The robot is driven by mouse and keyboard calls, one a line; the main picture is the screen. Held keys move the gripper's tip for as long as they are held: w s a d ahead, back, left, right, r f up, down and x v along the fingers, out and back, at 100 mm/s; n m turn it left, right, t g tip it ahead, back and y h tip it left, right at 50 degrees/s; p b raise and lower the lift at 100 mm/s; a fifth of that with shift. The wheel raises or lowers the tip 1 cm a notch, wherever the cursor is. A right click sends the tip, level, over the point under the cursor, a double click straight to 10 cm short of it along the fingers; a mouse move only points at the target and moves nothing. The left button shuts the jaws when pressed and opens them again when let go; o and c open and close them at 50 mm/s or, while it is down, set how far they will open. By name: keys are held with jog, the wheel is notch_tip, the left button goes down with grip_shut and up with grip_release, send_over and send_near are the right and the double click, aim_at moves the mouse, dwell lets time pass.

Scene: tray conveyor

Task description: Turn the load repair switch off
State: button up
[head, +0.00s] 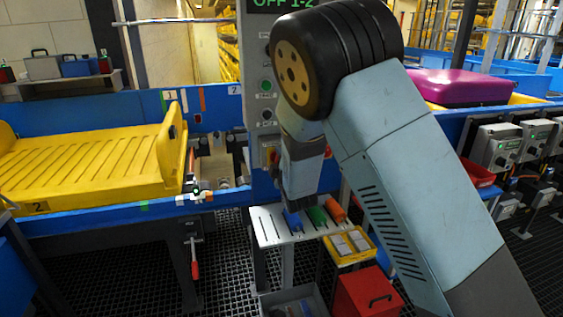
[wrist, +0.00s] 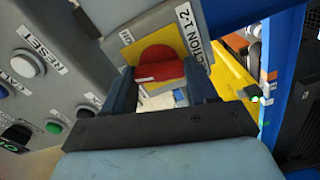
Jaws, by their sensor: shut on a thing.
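A red switch knob (wrist: 160,62) sits on a yellow plate on the grey control panel (wrist: 100,30) in the wrist view. A label beside it ends in "CTION 1-2"; I cannot read a load repair label. My gripper (wrist: 160,78) has one dark blue finger on each side of the knob and is shut on it. In the head view, the grey panel (head: 257,95) stands behind my arm, and its display (head: 282,5) shows "OFF 1-2" in green. My arm hides most of the switch and the fingertips there.
Beside the knob are the RESET button (wrist: 28,62) and several other buttons. In the head view, a yellow tray (head: 85,165) lies on the blue conveyor at left. A small table (head: 268,225) with coloured tags, a yellow bin (head: 350,245) and a red box (head: 368,292) stand below.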

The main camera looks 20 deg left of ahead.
jog(key=shift+n, duration=1.5)
jog(key=o, duration=1.1)
jog(key=shift+f, duration=0.1)
jog(key=shift+c, duration=0.2)
jog(key=v, duration=1.3)
jog(key=shift+s+d, duration=0.2)
jog(key=shift+d, duration=0.05)
jog(key=shift+f, duration=0.15)
